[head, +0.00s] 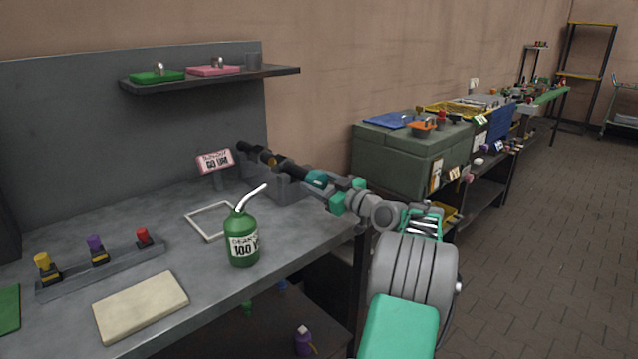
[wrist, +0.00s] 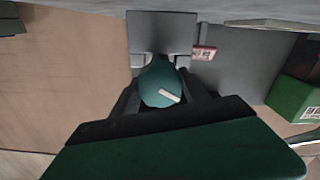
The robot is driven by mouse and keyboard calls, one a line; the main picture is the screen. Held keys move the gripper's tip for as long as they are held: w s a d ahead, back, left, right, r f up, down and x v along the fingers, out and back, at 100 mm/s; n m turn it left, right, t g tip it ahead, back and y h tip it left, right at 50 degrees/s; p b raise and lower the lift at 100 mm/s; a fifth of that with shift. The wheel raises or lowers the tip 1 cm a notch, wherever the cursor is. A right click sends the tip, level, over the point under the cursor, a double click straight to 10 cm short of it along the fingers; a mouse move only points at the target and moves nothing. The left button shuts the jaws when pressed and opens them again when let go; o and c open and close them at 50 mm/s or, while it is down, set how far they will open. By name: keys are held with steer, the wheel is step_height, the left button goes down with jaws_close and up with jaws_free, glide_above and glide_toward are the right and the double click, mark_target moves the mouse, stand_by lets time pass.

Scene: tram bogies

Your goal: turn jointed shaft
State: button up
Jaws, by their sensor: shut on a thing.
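The jointed shaft (head: 258,154) lies along the back right of the grey bench, dark with a brownish joint part, carried in a grey stand (head: 290,186). Its near end is a teal rounded end piece (head: 317,180). In the wrist view, the teal end piece (wrist: 160,84) fills the space between the fingers and bears a white mark pointing to the lower right. My gripper (wrist: 162,92) is shut on this end piece, with one dark finger on each side. In the head view, my gripper (head: 328,188) reaches in from the right; its fingertips are partly hidden.
A green oil can (head: 243,240) with a white spout stands close in front of the shaft. A pink sign (head: 215,161) and a pale frame (head: 210,221) are to the left. A shelf (head: 210,80) hangs above. A green chest (head: 410,158) stands behind my arm.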

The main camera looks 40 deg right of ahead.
steer(key=shift+d, duration=0.1)
steer(key=shift+c, duration=0.3)
steer(key=shift+m, duration=0.4)
steer(key=m+p, duration=0.3)
steer(key=m, duration=0.2)
steer(key=m+p, duration=0.2)
steer(key=m, duration=0.1)
steer(key=shift+m, duration=0.3)
steer(key=shift+f+m+p, duration=0.1)
steer(key=shift+m+p, duration=0.6)
steer(key=shift+m, duration=0.5)
steer(key=o, duration=1.4)
